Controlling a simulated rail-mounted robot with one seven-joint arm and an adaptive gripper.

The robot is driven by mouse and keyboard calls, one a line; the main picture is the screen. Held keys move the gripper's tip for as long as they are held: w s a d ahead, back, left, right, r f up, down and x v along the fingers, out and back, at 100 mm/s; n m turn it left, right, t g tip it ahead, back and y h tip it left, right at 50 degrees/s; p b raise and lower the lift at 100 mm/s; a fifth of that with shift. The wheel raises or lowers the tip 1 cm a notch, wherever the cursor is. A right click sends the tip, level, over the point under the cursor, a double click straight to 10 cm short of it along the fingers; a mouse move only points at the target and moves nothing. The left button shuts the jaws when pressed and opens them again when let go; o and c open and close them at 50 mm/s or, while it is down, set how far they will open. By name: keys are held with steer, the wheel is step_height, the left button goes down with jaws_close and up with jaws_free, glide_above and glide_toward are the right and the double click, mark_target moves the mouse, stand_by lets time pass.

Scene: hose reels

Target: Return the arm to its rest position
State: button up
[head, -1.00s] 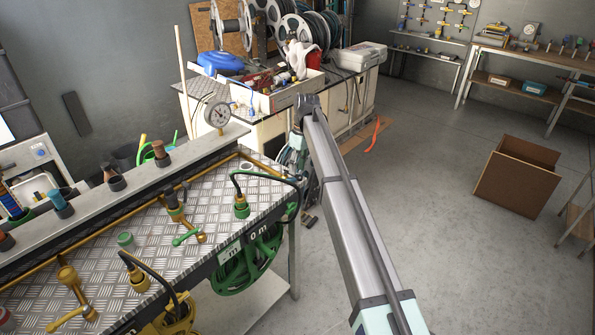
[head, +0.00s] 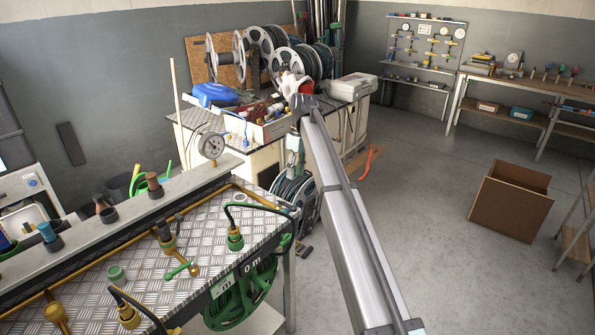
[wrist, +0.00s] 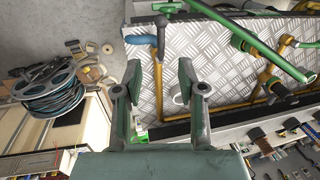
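My gripper (wrist: 160,88) is open in the wrist view, its two green-grey fingers well apart with nothing between them. It hangs over the edge of the chequer-plate bench (wrist: 205,55). In the head view my arm rises from the bottom right to a joint in front of the cabinet, and my gripper cannot be made out there. The bench also shows in the head view (head: 205,222), with green and brass valves and hose connectors on it.
A pressure gauge (head: 211,146) stands at the bench's back rail. A green hose reel (head: 240,298) hangs under the bench edge. A cluttered cabinet (head: 258,163) with reels on top stands behind my arm. A brown box (head: 508,205) sits on the floor at right, with clear floor around it.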

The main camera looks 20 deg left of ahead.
steer(key=s+d+f+m, duration=0.2)
steer(key=d+f, duration=0.5)
steer(key=f, duration=0.4)
steer(key=s+d+f+m, duration=0.1)
steer(key=d+f, duration=0.6)
steer(key=f, duration=0.4)
steer(key=s+d+f+m+g+h, duration=0.1)
steer(key=s+d+f+m, duration=0.2)
steer(key=s+d+f, duration=0.9)
steer(key=s+d+f+m+g, duration=0.1)
steer(key=s+d+f+m, duration=0.2)
steer(key=s+d+f, duration=0.75)
steer(key=s+d+f+m+g, duration=0.1)
steer(key=s+d, duration=0.4)
steer(key=s, duration=0.6)
steer(key=s+d+f+m, duration=0.3)
steer(key=s+d+f, duration=0.2)
steer(key=s, duration=0.6)
steer(key=s+d+f+m+g, duration=0.1)
steer(key=s+d+f, duration=0.4)
steer(key=s, duration=0.6)
steer(key=shift+s+d+f+m+g, duration=0.2)
steer(key=shift+d+m+g, duration=0.1)
steer(key=shift+d+m, duration=0.1)
